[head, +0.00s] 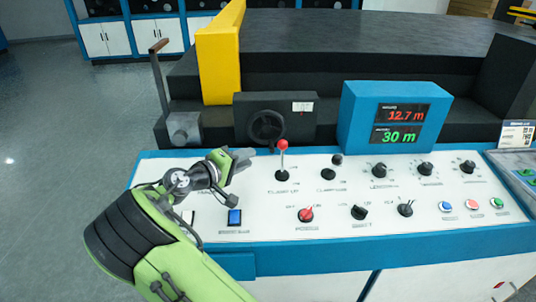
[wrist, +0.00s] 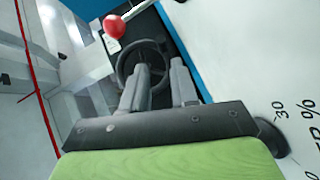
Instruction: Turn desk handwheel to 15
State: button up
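The black handwheel (head: 266,126) sits on the front of a dark box behind the desk's top edge. In the wrist view the handwheel (wrist: 127,64) shows beyond my fingertips, partly hidden by one finger. A small white label with unreadable marks (head: 302,106) is on the box. My gripper (head: 246,158) is in front of and below the wheel, to its left, and seems apart from it. In the wrist view my gripper's two grey fingers (wrist: 160,75) stand apart with nothing between them.
The white desk panel (head: 330,240) carries several knobs and buttons. A red-topped lever (head: 283,146) stands just right of my gripper; it also shows in the wrist view (wrist: 115,27). A blue display (head: 360,120) reads 12.7 m and 30 m. A crank (head: 157,75) stands left.

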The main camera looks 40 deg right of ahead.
aim_at(267, 132)
jog(key=b+x, duration=0.1)
jog(key=x, duration=0.9)
jog(key=shift+w+d+f+b, duration=0.1)
jog(key=shift+d+f+b, duration=0.1)
jog(key=shift+b, duration=0.1)
jog(key=shift+a, duration=0.1)
